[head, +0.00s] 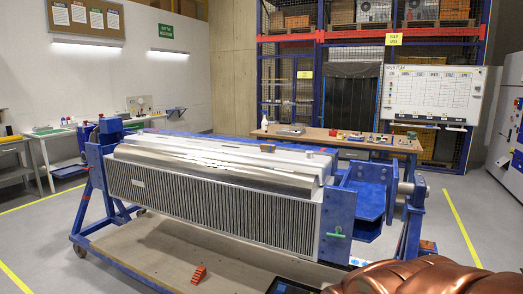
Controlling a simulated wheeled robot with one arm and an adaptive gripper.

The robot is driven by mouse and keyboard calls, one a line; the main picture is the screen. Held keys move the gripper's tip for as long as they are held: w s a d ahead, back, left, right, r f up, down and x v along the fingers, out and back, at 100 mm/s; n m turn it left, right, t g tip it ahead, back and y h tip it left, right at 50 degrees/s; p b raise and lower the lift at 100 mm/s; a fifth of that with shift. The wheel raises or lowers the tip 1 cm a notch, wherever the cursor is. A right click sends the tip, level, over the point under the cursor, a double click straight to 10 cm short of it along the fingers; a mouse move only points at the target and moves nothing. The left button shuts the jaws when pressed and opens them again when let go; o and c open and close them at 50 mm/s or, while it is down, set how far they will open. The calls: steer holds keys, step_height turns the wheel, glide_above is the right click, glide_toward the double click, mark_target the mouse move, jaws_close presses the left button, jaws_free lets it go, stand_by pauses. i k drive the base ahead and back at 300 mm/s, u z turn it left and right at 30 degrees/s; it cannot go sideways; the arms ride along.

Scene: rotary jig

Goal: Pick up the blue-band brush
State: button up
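I cannot make out a blue-band brush in the head view. Small items lie on the wooden workbench (340,143) behind the jig, too small to tell apart. I cannot tell whether either is a brush. My gripper is not in view.
The jig fills the middle of the view on its wheeled blue frame. An orange object (199,274) lies on its lower board (165,247). A whiteboard (431,94) and blue racks stand at the back. Open grey floor (475,220) lies to the right.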

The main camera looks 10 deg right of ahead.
mark_target(266, 148)
steer(key=u, duration=0.3)
steer(key=i, duration=2.55)
steer(key=u, duration=0.05)
